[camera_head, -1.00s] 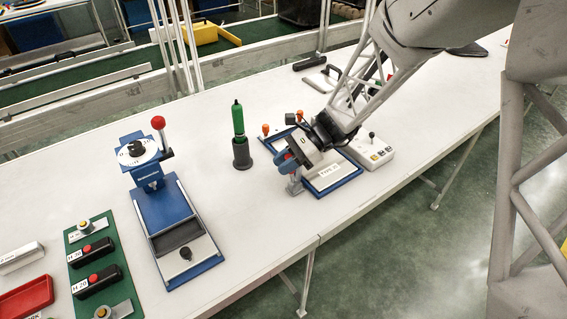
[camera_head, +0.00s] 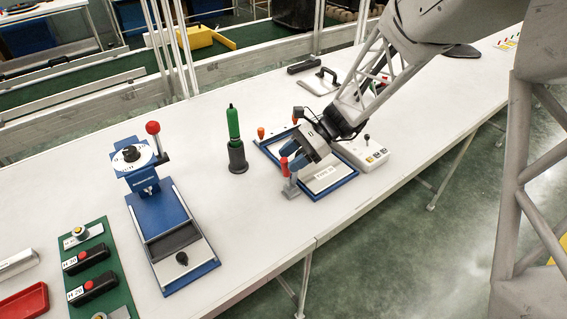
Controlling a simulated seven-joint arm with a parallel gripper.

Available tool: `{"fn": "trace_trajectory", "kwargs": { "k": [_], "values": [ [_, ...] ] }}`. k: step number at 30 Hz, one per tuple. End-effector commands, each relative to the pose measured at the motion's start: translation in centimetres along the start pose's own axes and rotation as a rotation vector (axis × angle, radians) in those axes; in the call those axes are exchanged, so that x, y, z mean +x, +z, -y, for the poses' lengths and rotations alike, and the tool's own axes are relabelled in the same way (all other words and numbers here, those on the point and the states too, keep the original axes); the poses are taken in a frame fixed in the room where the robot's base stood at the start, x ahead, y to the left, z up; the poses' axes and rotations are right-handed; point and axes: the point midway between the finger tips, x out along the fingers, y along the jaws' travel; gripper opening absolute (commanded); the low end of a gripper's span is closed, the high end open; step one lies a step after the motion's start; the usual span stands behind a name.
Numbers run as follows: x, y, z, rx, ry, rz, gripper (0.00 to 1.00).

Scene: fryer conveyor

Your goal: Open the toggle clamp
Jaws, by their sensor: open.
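The toggle clamp (camera_head: 290,187) stands at the near left corner of a blue-framed fixture (camera_head: 334,188). It is a small grey post with a red-tipped handle (camera_head: 284,167) that appears upright. My gripper (camera_head: 293,156) has blue fingers and hangs over the fixture, just right of and above the red tip. It is open, and I see nothing held in it. The fingers are very close to the handle; whether they touch it I cannot tell. The gripper body hides part of the fixture and its labelled plate (camera_head: 322,177).
A white control box (camera_head: 365,154) with a small joystick is to the right. A green tool in a dark holder (camera_head: 237,158) and a blue press (camera_head: 170,225) are left. The table between holder and fixture is clear.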

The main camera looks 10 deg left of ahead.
Motion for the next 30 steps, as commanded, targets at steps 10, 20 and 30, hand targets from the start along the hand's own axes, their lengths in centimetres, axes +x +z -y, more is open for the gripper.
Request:
{"fn": "trace_trajectory", "kwargs": {
  "k": [10, 20, 30],
  "values": [
    [-3.5, 0.0, 0.1, -0.001, -0.002, -0.001, 0.48],
    [-3.9, 0.0, 0.0, -0.001, -0.001, -0.001, 0.48],
    [-4.0, 0.1, -0.1, -0.005, -0.001, -0.006, 0.48]
  ]
}}
